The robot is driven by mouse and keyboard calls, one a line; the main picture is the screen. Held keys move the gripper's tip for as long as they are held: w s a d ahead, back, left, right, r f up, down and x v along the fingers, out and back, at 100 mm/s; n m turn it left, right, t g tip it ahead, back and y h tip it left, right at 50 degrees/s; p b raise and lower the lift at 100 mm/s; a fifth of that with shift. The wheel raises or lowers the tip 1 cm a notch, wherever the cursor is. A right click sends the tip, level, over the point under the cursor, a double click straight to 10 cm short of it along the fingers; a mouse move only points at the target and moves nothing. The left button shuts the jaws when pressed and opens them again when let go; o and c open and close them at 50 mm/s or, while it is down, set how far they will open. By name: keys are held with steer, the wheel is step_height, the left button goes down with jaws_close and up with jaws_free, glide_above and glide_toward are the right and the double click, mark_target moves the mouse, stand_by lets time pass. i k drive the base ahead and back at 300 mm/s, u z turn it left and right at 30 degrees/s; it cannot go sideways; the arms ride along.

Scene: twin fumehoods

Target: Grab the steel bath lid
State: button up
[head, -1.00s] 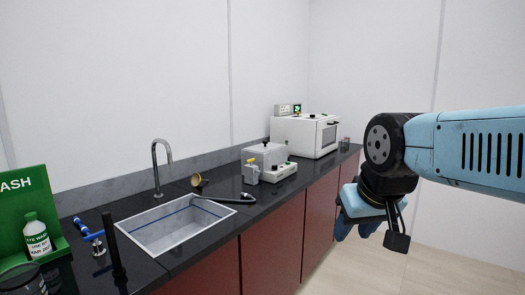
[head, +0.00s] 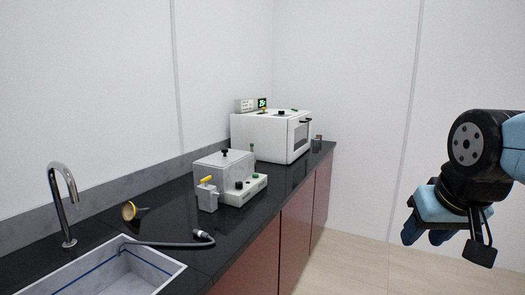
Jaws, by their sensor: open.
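A steel-grey bath (head: 226,185) stands on the black counter, in the middle of the head view. Its lid (head: 224,159) is on top, pale grey with a small black knob (head: 225,151). A yellow-handled tap or valve sits at its front left, and a white control unit (head: 247,189) at its right. My gripper (head: 444,238) hangs at the right of the view, over the floor side, well apart from the bath. It points downward, and its blue fingers are apart and empty.
A white oven (head: 269,136) stands behind the bath, with a small display box on top. A sink (head: 120,275) with a curved tap (head: 62,205) and a black hose (head: 170,244) lies at the near left. The floor right of the red cabinets is clear.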

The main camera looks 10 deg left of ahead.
mark_target(225, 158)
steer(key=u, duration=0.1)
steer(key=i, duration=1.3)
steer(key=u, duration=0.55)
steer(key=k, duration=0.65)
steer(key=u, duration=0.25)
steer(key=i, duration=0.7)
steer(key=z, duration=0.15)
